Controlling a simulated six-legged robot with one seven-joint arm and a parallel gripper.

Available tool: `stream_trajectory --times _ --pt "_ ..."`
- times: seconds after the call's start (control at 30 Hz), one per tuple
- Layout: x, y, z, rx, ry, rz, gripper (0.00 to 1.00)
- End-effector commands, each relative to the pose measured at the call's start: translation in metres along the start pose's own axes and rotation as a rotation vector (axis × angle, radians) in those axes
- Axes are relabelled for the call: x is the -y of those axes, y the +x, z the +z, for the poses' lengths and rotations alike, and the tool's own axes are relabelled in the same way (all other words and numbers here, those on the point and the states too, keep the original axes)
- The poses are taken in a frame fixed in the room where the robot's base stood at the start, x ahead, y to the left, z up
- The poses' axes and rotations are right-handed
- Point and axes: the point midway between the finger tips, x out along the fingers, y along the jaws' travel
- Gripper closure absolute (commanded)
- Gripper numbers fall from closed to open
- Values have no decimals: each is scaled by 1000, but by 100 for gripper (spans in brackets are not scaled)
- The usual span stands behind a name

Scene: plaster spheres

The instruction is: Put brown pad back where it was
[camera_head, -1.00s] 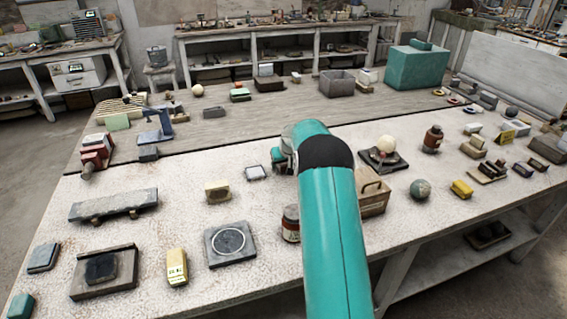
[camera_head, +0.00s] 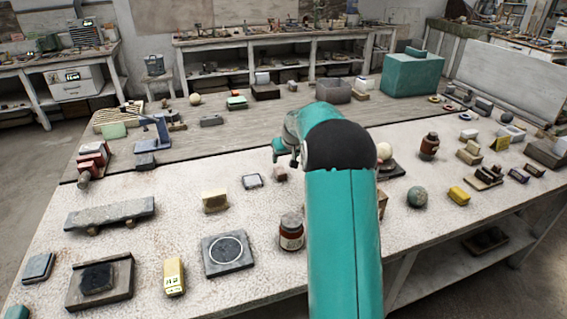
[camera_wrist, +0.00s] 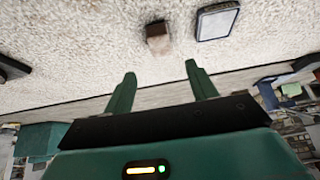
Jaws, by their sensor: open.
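A small brown block (camera_head: 280,174), which I take for the brown pad, sits on the pale speckled tabletop just right of a small dark-framed white tile (camera_head: 252,181). In the wrist view the brown block (camera_wrist: 158,40) lies beyond my fingertips, roughly in line with the gap between them, with the framed tile (camera_wrist: 217,20) to its right. My gripper (camera_head: 285,156) is above the table, behind the block in the head view. In the wrist view its two green fingers (camera_wrist: 160,72) are apart with nothing between them, clear of the block.
A brown-lidded jar (camera_head: 291,232) stands in front of the block, near my arm. My arm partly covers a dark base with a pale ball (camera_head: 385,152). Bare tabletop surrounds the block.

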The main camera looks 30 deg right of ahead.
Motion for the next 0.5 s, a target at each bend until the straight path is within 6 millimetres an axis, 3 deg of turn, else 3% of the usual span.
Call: stream_trajectory --times 0.13,0.23,0.37,0.5 --pt "7 -15 0 -1 -6 -2 43" --pt "27 -39 0 -1 -22 -8 43" --pt "70 -91 10 2 -54 -21 43" --pt "116 -150 34 8 -86 -34 43"
